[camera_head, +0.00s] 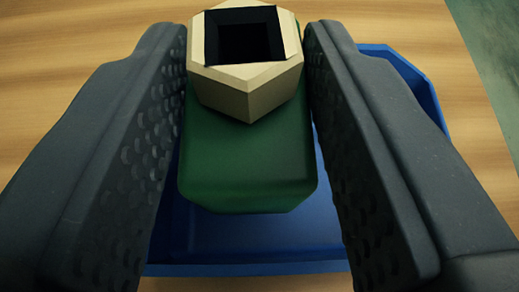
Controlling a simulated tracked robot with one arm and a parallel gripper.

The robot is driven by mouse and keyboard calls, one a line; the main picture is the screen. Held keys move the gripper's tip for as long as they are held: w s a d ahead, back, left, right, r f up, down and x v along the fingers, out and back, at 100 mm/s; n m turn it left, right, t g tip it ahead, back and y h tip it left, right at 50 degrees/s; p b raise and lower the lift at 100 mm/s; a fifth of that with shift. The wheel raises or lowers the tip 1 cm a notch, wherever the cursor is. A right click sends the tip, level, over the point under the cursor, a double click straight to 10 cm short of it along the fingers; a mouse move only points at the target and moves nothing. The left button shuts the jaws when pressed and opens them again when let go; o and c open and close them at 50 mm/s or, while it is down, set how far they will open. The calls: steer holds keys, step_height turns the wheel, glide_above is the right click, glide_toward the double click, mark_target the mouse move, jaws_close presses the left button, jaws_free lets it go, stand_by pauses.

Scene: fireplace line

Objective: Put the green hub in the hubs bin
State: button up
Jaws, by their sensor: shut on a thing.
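The green hub (248,158) is between the two dark, dimpled fingers of my gripper (247,90), which is shut on it. A beige faceted end with a black square opening tops the hub. A blue bin (250,262) lies below the hub and fingers. Its bottom shows under the hub, and its rim shows at the right behind the right finger. The hub and fingers hide much of the bin. I see no label, and I cannot tell how high the hub is above the bin's floor.
The bin stands on a light wooden table (400,22). Bare wood shows at the left and behind the bin. The table's edge runs down the right side, with a greenish floor (492,40) beyond it.

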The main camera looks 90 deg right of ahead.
mark_target(249, 208)
steer(key=shift+f+b, duration=0.55)
steer(key=shift+f, duration=1.4)
steer(key=o, duration=0.8)
steer(key=shift+o, duration=0.2)
steer(key=shift+a+r, duration=0.1)
steer(key=p+v, duration=0.3)
steer(key=v, duration=0.9)
steer(key=s+a+r+n+t+y, duration=0.2)
steer(key=r+n+t+y, duration=0.35)
steer(key=r, duration=1.05)
steer(key=s+a+r+n+t+y, duration=0.15)
steer(key=r+n+t+y, duration=0.45)
steer(key=r, duration=1)
steer(key=s+a+r+n+t+y, duration=0.1)
steer(key=s+r+n, duration=0.5)
steer(key=r, duration=0.8)
steer(key=shift+s+a+t+y, duration=0.3)
steer(key=shift+s+t+y, duration=0.3)
steer(key=shift+t, duration=0.65)
